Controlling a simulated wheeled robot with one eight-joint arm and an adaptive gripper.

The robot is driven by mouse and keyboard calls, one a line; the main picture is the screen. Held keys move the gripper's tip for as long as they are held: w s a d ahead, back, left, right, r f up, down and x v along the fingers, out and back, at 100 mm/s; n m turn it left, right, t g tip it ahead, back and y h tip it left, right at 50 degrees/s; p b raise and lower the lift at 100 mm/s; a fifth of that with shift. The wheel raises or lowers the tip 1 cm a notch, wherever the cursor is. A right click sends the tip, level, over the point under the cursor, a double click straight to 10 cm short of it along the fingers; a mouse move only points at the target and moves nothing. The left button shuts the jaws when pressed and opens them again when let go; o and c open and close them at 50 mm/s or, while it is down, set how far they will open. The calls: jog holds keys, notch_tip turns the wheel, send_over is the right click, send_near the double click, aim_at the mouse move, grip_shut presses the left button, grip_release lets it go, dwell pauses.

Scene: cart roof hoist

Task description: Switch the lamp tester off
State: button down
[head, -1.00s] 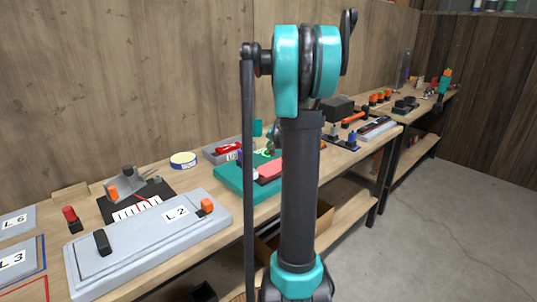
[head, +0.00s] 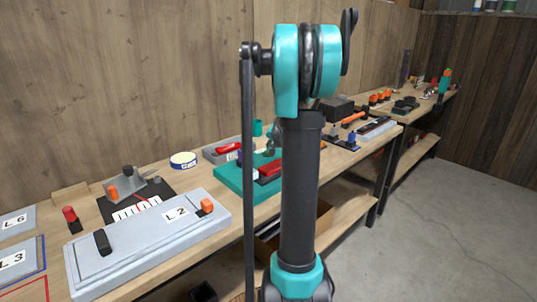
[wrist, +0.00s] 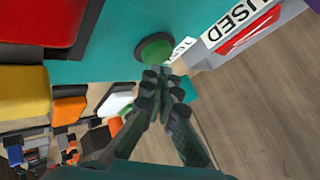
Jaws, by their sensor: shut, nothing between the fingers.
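The lamp tester appears to be the teal box (head: 232,178) on the bench, partly behind my arm; the wrist view shows its teal top close up (wrist: 105,65). A round green button (wrist: 155,50) sits by its edge, beside a partly hidden white label (wrist: 181,48) starting "TE". A dark red block (head: 271,169) is on the box and looks unlit; a dark red piece (wrist: 42,20) fills the wrist view's upper left. My gripper (wrist: 164,78) is shut and empty, fingertips right at the green button. I cannot tell whether they touch it.
A grey tray marked "USED" (wrist: 212,52) with a red item adjoins the box. A grey L2 panel (head: 150,245) and a tape roll (head: 183,160) lie left along the bench. Orange and black parts stand farther right. Bare wood (wrist: 265,115) shows beside the tray.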

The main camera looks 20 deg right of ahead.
jog(key=shift+r, duration=0.25)
jog(key=shift+r, duration=3)
